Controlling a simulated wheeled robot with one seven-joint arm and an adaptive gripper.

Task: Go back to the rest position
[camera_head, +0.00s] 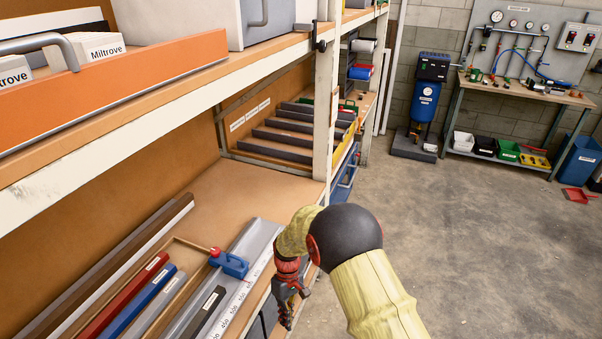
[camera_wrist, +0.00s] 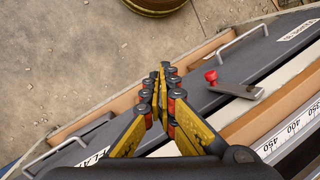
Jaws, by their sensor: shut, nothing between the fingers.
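My gripper (camera_head: 289,300) hangs at the end of my arm, beside the front edge of the lower shelf (camera_head: 262,188) in the head view. In the wrist view my gripper (camera_wrist: 160,95) shows its two fingers together, with nothing between them. Below it are a dark drawer front with metal handles and the concrete floor. No fly press can be made out in either view.
A grey rail with a printed scale (camera_head: 240,290) and a blue stop (camera_head: 229,264) lies on the shelf, beside several coloured bars. An upper shelf (camera_head: 150,115) overhangs at left. A workbench (camera_head: 525,94) stands at the back.

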